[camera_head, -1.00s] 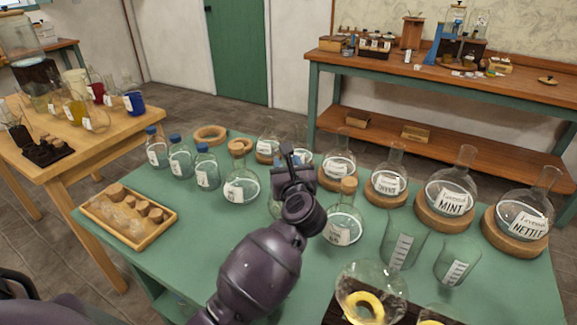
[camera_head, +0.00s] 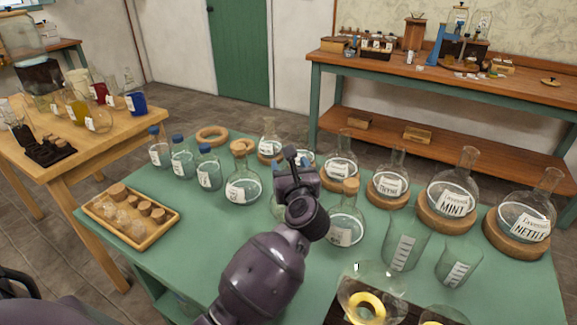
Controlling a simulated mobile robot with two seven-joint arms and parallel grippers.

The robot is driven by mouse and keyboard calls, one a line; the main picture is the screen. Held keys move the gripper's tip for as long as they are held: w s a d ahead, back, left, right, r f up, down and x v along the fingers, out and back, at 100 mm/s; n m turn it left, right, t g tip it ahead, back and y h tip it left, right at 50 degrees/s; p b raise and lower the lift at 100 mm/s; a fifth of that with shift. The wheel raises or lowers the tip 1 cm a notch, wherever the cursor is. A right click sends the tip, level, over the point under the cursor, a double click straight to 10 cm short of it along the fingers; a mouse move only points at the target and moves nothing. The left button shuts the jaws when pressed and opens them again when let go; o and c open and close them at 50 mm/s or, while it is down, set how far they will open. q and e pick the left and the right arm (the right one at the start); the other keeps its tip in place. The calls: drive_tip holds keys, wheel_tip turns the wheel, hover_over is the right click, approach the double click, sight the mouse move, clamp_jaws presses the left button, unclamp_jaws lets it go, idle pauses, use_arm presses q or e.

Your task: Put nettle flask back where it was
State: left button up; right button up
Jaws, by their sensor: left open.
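The nettle flask (camera_head: 525,222) is a round clear flask with a white NETTLE label. It sits upright on a cork ring (camera_head: 513,246) at the right end of the green table. My left gripper (camera_head: 297,158) is over the middle of the table, well to the left of the nettle flask and apart from it. It is open, and its fingers point away from me, so the gap between them is hardly visible. My left arm hides part of a flask behind it. My right gripper is not in view.
The mint flask (camera_head: 450,198), thyme flask (camera_head: 391,184) and other labelled flasks stand in a row on the green table (camera_head: 190,228). An empty cork ring (camera_head: 212,143) lies at the back left. Beakers (camera_head: 403,248) and a cork tray (camera_head: 128,246) stand nearer.

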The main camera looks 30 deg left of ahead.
use_arm(q)
drive_tip(key=v, duration=0.6)
drive_tip(key=shift+s+d, duration=0.15)
drive_tip(key=shift+s, duration=0.1)
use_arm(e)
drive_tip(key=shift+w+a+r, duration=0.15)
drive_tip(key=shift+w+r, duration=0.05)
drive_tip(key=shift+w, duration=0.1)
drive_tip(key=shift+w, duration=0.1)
